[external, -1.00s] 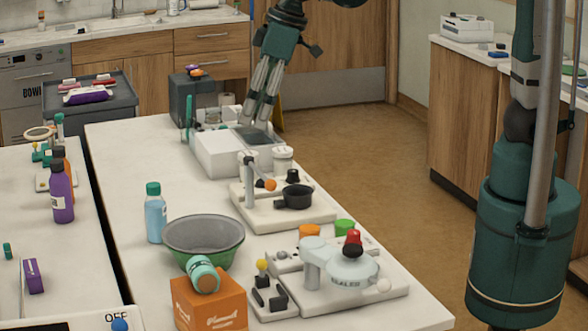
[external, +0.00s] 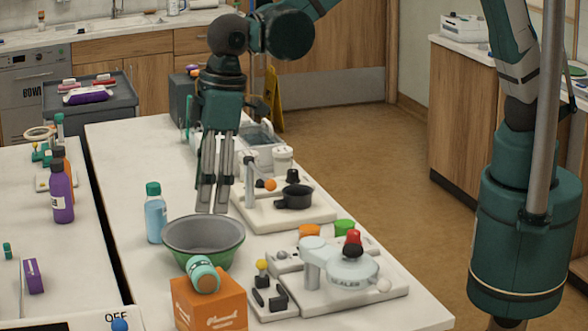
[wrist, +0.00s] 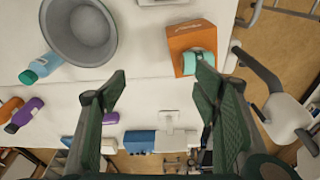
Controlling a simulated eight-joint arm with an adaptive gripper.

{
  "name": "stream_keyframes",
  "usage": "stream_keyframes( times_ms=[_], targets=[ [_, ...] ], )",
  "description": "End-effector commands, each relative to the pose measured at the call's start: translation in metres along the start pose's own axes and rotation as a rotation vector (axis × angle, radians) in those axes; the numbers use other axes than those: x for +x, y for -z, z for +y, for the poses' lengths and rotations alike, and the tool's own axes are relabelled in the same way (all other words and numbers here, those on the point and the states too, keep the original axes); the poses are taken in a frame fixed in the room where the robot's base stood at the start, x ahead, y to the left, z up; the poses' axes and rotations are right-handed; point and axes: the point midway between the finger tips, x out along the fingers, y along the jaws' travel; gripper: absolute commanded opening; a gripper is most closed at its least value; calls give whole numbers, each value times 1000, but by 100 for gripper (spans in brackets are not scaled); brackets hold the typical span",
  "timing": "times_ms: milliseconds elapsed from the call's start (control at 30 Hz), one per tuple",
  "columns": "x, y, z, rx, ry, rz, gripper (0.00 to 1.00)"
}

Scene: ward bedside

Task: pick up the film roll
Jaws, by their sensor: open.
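A teal roll with a pale label, which looks like the film roll (external: 203,275), lies on top of an orange box (external: 210,305) near the front of the bench. In the wrist view the film roll (wrist: 197,63) sits on the lower part of the orange box (wrist: 193,33), close to the right fingertip in the picture. My gripper (external: 213,208) points down, its fingers apart and empty, above and behind the roll. It appears over the back rim of the grey-green bowl (external: 205,258). The wrist view shows both fingers of my gripper (wrist: 160,84) with a clear gap between them.
A blue bottle (external: 155,215) stands left of the bowl. A white sealer (external: 350,275) and small stand (external: 265,295) are right of the box. A black pan (external: 295,196) on a white base lies behind. Clear bench lies left of the bottle.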

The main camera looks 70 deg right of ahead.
Motion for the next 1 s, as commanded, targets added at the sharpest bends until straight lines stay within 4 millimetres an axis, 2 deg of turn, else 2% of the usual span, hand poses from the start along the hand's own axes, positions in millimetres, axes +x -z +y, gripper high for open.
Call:
stream_keyframes(
  times_ms=[33,200,400,533,1000],
  targets=[
    [6,5,-16,-16,2,-7,61],
    [26,13,-54,-50,4,-31,61],
    [41,16,-80,-73,4,-47,61],
    [44,16,-85,-78,4,-50,61],
    [50,16,-85,-78,4,-50,61]
  ],
)
